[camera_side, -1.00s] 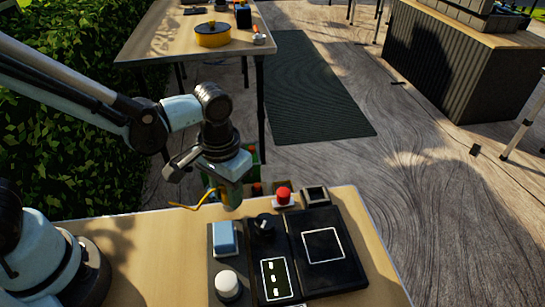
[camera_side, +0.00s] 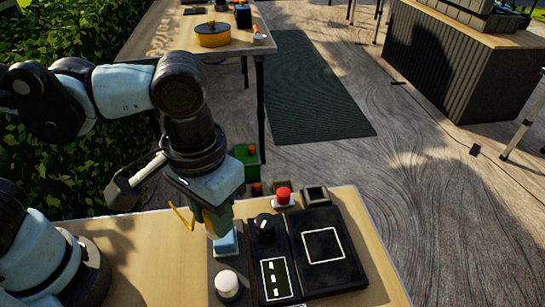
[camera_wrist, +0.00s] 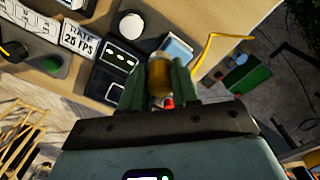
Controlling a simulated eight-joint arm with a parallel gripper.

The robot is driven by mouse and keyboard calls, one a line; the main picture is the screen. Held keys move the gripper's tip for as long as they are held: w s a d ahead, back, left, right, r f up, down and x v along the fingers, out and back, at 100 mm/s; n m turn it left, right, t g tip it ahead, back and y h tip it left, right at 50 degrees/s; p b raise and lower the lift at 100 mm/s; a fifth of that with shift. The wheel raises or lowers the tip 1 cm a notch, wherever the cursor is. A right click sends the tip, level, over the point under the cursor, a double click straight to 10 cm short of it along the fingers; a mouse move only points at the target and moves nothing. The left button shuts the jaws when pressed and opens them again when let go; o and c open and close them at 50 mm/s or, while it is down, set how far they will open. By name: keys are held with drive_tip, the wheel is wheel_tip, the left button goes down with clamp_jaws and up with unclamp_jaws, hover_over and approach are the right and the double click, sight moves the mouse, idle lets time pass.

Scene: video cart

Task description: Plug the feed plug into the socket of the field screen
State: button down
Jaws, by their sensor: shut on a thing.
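My gripper (camera_side: 214,224) is shut on the feed plug, an amber cylinder (camera_wrist: 159,74) held between the two green fingers in the wrist view. A bent yellow cable (camera_wrist: 207,50) shows beside the right finger; it also shows left of the gripper in the side view (camera_side: 181,217). My gripper is over the back of the light blue block (camera_side: 226,243) on the cart; I cannot tell whether they touch. A black panel with a white square outline (camera_side: 323,244) lies to the right; I cannot tell whether it is the field screen. No socket can be made out.
A white round knob (camera_side: 227,285), black dial (camera_side: 264,225), red button (camera_side: 283,196) and small dark box (camera_side: 315,195) crowd the cart. The wooden cart top (camera_side: 150,250) is bare on the left. A green box (camera_side: 247,161) stands beyond the back edge.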

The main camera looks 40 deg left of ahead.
idle(0.3)
drive_tip(key=w+d, duration=1.1)
drive_tip(key=w, duration=0.1)
drive_tip(key=w+a+f, duration=0.1)
drive_tip(key=w+f, duration=0.1)
drive_tip(key=w, duration=0.1)
drive_tip(key=w+a+f, duration=0.1)
drive_tip(key=w+a, duration=0.1)
drive_tip(key=w, duration=0.1)
drive_tip(key=w+a+f, duration=0.2)
drive_tip(key=w, duration=0.2)
drive_tip(key=shift+f, duration=0.35)
drive_tip(key=shift+a+f, duration=0.1)
drive_tip(key=shift+f, duration=1.95)
drive_tip(key=c, duration=0.8)
unclamp_jaws()
drive_tip(key=shift+f, duration=0.15)
drive_tip(key=shift+c, duration=0.2)
